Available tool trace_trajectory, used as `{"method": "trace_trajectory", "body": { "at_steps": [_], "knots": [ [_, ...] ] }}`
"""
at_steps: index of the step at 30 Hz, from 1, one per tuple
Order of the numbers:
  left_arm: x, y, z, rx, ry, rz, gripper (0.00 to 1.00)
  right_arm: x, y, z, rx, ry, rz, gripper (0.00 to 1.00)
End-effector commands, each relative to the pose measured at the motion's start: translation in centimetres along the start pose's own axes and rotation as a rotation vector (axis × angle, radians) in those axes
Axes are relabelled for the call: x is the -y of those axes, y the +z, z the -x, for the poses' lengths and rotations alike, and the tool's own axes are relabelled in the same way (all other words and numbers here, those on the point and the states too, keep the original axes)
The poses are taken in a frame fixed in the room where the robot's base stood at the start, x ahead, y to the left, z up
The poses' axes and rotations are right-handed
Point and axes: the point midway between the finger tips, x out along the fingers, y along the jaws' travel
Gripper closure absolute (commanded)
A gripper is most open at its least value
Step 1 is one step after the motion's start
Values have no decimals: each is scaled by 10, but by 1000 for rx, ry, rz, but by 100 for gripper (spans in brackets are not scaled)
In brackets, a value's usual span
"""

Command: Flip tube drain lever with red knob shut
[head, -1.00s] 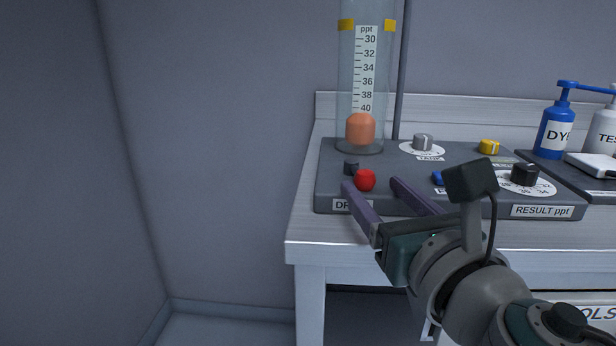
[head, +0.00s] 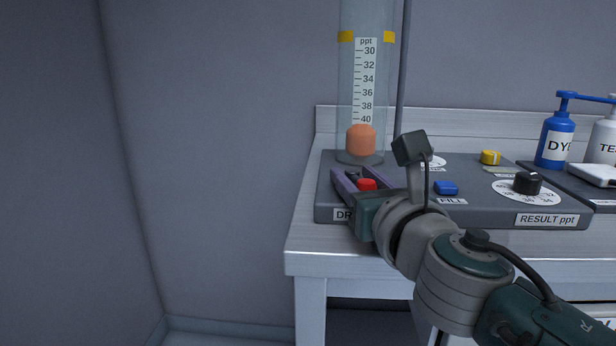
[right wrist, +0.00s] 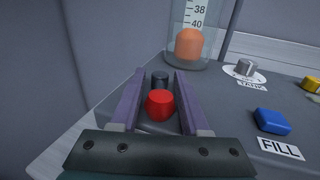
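The drain lever's red knob (head: 367,184) sits at the front left of the dark panel, by a partly hidden label reading "DR". In the right wrist view the red knob (right wrist: 159,105) is between the two purple fingers, with a gap on each side. The lever's dark pivot (right wrist: 160,80) shows just beyond the knob. My right gripper (head: 358,178) is open around the knob; it also shows in the right wrist view (right wrist: 158,85). The clear tube (head: 364,80) stands behind, with an orange float (head: 361,140) low inside. My left gripper is not in view.
The panel (head: 470,212) also bears a blue FILL button (head: 446,188), a black RESULT knob (head: 528,183) and a yellow knob (head: 490,157). A grey TANK knob (right wrist: 245,67) stands right of the tube. A blue dye bottle (head: 555,138) is further right. Left of the table is open floor.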

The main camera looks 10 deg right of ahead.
Motion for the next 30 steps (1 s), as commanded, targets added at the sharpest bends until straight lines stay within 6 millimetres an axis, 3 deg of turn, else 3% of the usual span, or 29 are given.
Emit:
{"method": "trace_trajectory", "body": {
  "at_steps": [2,11,20,30],
  "knots": [
    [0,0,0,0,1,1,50,0,0,0,0,0,0,65],
    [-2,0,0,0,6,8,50,0,0,0,0,0,0,99],
    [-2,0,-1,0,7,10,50,-1,-1,0,0,-14,-1,100],
    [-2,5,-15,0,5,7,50,-6,-3,-1,0,-267,-3,100]
  ]
}}
